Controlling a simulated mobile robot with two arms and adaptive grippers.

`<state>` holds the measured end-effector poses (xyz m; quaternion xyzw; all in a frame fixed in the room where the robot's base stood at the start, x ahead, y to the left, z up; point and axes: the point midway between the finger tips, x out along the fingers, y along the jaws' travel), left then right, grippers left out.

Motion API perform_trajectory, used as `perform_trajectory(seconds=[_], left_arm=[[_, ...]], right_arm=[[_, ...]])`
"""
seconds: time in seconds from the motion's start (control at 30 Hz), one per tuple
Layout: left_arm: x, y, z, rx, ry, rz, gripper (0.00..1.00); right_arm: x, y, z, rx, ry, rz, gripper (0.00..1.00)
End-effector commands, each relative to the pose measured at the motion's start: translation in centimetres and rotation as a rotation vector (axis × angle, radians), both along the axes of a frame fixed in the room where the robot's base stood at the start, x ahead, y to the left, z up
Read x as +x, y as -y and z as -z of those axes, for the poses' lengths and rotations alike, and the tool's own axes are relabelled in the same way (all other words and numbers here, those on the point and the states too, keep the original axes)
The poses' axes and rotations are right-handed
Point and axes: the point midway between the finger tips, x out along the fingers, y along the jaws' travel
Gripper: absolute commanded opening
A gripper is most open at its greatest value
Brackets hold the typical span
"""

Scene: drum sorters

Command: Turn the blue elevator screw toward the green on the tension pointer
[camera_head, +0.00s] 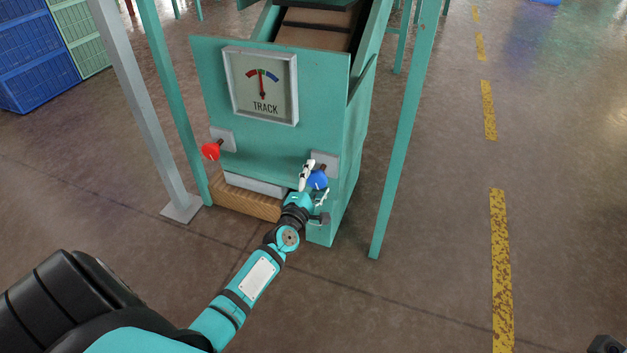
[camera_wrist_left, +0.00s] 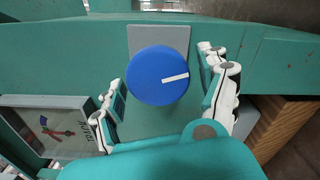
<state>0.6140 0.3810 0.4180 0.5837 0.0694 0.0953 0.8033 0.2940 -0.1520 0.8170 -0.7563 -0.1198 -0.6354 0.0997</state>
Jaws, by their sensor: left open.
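The blue elevator screw (camera_head: 318,179) is a round knob on a grey plate at the lower right of the green machine front. In the left wrist view the blue screw (camera_wrist_left: 158,76) faces me, with a white mark pointing right and slightly up. My left gripper (camera_head: 312,182) is open, with one finger on each side of the screw; a gap shows beside each finger in the wrist view. The dial (camera_head: 262,86) reads TRACK, not tension. Its pointer (camera_head: 262,84) stands nearly upright, between a red arc on the left and a green-blue part on the right.
A red knob (camera_head: 210,151) sticks out at the machine's left side. Green posts (camera_head: 404,130) and a grey post (camera_head: 143,110) flank the machine. A wooden block (camera_head: 245,200) lies under its front. Blue crates (camera_head: 28,60) stand far left. The floor at right is clear.

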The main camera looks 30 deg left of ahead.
Motion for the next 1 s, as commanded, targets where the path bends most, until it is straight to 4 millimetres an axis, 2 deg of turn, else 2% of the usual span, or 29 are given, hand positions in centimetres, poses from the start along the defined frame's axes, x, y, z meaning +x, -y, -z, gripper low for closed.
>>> perform_trajectory(seconds=[0.17, 0.5, 0.63, 0.8, 1.0], left_arm=[[-1.2, 0.4, 0.2, -0.001, -0.002, 0.001, 0.77], [-8.0, 1.9, 0.1, -0.001, -0.003, 0.000, 0.77], [-10.1, 2.4, 0.1, 0.000, -0.002, 0.000, 0.77], [-11.5, 2.7, 0.0, 0.001, 0.000, 0.000, 0.77], [-11.7, 2.8, 0.0, 0.000, 0.000, -0.001, 0.77]], right_arm=[[0.0, 0.0, 0.0, 0.000, -0.002, 0.001, 0.00], [-0.1, 0.0, -0.1, -0.001, 0.003, 0.000, 0.00], [-0.1, 0.0, -0.1, -0.001, 0.003, 0.000, 0.00], [-0.1, 0.0, -0.1, -0.002, 0.005, -0.001, 0.00], [-0.1, 0.0, -0.1, -0.002, 0.005, -0.001, 0.00]])
